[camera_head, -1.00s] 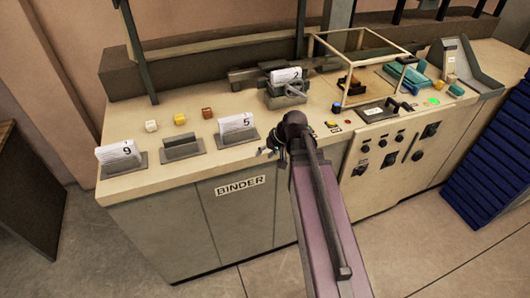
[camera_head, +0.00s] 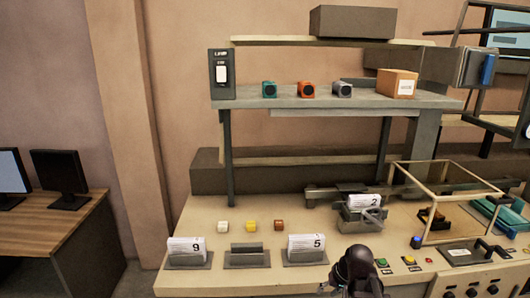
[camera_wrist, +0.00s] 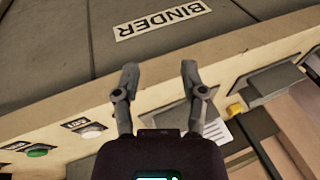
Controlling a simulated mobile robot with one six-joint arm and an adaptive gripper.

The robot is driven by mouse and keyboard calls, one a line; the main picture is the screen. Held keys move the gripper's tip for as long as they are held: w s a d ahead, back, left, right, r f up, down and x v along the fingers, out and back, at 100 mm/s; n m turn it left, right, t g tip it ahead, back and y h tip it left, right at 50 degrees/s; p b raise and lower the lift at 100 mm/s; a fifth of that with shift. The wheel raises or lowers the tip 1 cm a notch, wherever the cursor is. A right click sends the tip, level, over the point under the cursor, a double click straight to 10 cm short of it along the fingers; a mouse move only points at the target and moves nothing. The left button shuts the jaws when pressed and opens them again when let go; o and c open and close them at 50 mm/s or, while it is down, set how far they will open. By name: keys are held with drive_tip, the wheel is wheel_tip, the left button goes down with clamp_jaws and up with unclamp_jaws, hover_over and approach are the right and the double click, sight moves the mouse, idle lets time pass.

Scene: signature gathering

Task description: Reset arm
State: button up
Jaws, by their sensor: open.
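My gripper (camera_wrist: 158,85) is open and empty in the wrist view, its two fingers spread apart. In that view it is over the front edge of the binder counter, with the BINDER label (camera_wrist: 163,20) beyond the fingertips. In the head view my arm's dark end (camera_head: 352,270) shows at the bottom, in front of the counter; the fingers are mostly cut off there. Stacks of sheets marked 9 (camera_head: 186,249) and 5 (camera_head: 305,246) stand in holders on the counter. A stack marked 2 (camera_head: 365,202) sits in the clamp device (camera_head: 362,217).
An empty holder (camera_head: 247,257) stands between stacks 9 and 5. White, yellow and brown cubes lie behind them. A framed glass box (camera_head: 450,200) and control buttons are at right. A shelf (camera_head: 300,98) with several small items stands above the counter.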

drive_tip(key=s+a+f+g+h, duration=0.1)
drive_tip(key=s+a+g+h, duration=0.1)
drive_tip(key=s, duration=0.4)
drive_tip(key=shift+s+a+f+n+h, duration=0.15)
drive_tip(key=shift+s+a+n+h, duration=0.2)
drive_tip(key=shift+a+h, duration=0.45)
drive_tip(key=shift+w, duration=0.15)
idle(0.4)
